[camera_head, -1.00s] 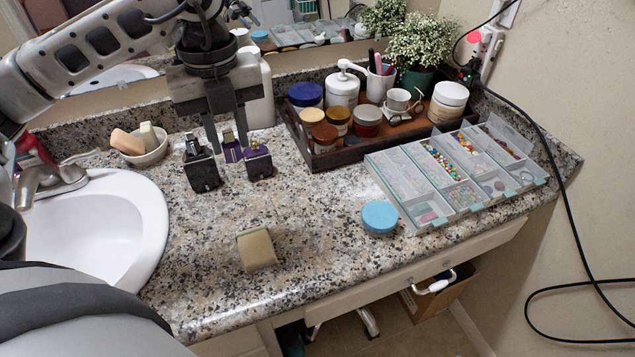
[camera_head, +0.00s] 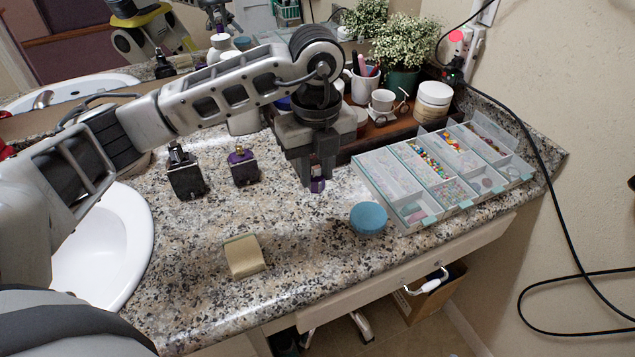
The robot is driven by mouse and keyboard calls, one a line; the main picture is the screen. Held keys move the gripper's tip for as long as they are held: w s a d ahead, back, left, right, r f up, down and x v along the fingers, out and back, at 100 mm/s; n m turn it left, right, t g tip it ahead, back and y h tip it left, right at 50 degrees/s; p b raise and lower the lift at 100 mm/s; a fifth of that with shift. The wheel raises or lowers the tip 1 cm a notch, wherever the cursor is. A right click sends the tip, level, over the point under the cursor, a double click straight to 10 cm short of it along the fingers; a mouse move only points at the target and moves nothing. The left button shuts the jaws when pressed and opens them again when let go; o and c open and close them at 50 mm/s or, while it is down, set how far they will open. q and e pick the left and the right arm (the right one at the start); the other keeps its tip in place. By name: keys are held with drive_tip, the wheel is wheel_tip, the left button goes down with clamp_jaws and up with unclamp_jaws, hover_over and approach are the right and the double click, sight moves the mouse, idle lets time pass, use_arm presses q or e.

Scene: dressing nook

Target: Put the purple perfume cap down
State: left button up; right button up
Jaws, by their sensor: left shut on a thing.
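My left gripper (camera_head: 317,177) is shut on the small purple perfume cap (camera_head: 317,185), which shows at its fingertips. It is over the granite counter, left of the blue round lid; I cannot tell whether the cap touches the counter. A purple perfume bottle (camera_head: 243,168) stands further left, next to a black bottle (camera_head: 185,175). My right gripper is not in view.
A blue round lid (camera_head: 368,218) and a beige block (camera_head: 243,256) lie on the counter (camera_head: 300,262). A divided bead organizer (camera_head: 448,192) is on the right. A dark tray of jars is behind my gripper. A sink (camera_head: 105,245) is at left.

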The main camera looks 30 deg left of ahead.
use_arm(q)
drive_tip(key=w+f, duration=0.1)
drive_tip(key=f, duration=0.1)
drive_tip(key=w+a+f, duration=0.1)
drive_tip(key=w+f, duration=0.1)
drive_tip(key=w+a+f, duration=0.1)
drive_tip(key=w+f, duration=0.1)
drive_tip(key=shift+a, duration=0.15)
wheel_tip(320, 180, down, 3)
drive_tip(key=shift+w+f, duration=0.1)
drive_tip(key=shift+f, duration=0.2)
drive_tip(key=o, duration=0.9)
drive_tip(key=shift+o, duration=0.2)
